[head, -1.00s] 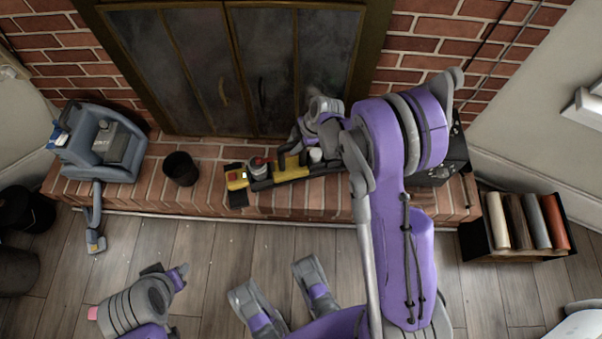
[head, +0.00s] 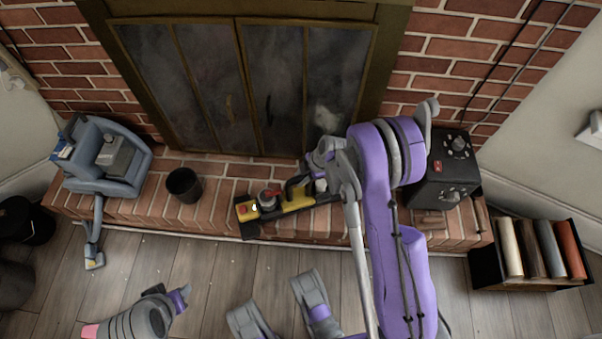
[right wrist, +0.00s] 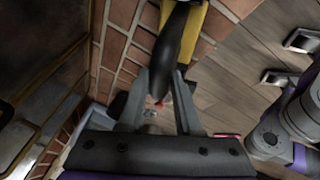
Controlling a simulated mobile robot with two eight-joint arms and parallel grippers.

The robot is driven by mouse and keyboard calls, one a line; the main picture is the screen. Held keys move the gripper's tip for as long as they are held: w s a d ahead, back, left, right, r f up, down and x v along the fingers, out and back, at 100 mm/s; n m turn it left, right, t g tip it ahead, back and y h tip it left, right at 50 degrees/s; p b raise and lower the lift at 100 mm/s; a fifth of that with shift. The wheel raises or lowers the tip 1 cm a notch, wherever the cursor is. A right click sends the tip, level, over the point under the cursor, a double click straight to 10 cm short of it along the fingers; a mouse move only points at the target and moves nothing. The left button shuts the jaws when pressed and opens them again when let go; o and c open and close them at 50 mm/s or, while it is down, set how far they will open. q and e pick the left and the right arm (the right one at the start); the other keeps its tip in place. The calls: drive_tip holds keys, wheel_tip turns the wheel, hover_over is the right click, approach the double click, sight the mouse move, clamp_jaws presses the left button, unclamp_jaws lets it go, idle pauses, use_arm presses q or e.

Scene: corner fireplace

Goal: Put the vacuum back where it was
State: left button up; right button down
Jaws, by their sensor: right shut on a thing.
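A long black and yellow tool (head: 297,201) that looks like a handheld vacuum is at the brick hearth, near its front edge. Its left end is yellow, with a red-topped round part beside it. I cannot tell whether it touches the bricks. My right gripper (head: 318,180) is at its right part, partly hidden by my arm. In the right wrist view the fingers (right wrist: 160,85) are shut on the black handle (right wrist: 174,50) of the vacuum. My left gripper (head: 182,292) is low at the left, over the floor, away from everything; its jaws are too small to judge.
A blue-grey machine (head: 90,168) with a hose stands on the hearth's left end. A small black bucket (head: 184,186) is between it and the vacuum. A black box with knobs (head: 440,172) is right of my arm. A rack of rolls (head: 500,284) stands on the floor at right.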

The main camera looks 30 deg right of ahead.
drive_tip(key=shift+f, duration=0.4)
drive_tip(key=c, duration=0.6)
unclamp_jaws()
drive_tip(key=p+v, duration=0.3)
drive_tip(key=v, duration=0.9)
drive_tip(key=s+a+r+m+h, duration=0.2)
drive_tip(key=s+a+r+m, duration=0.6)
drive_tip(key=r, duration=0.4)
drive_tip(key=s+a+r+m+t+h, duration=0.1)
drive_tip(key=s+a+r+m, duration=0.1)
drive_tip(key=s+m, duration=0.6)
drive_tip(key=s+r, duration=0.1)
drive_tip(key=s, duration=0.4)
drive_tip(key=shift+r+m+h, duration=0.3)
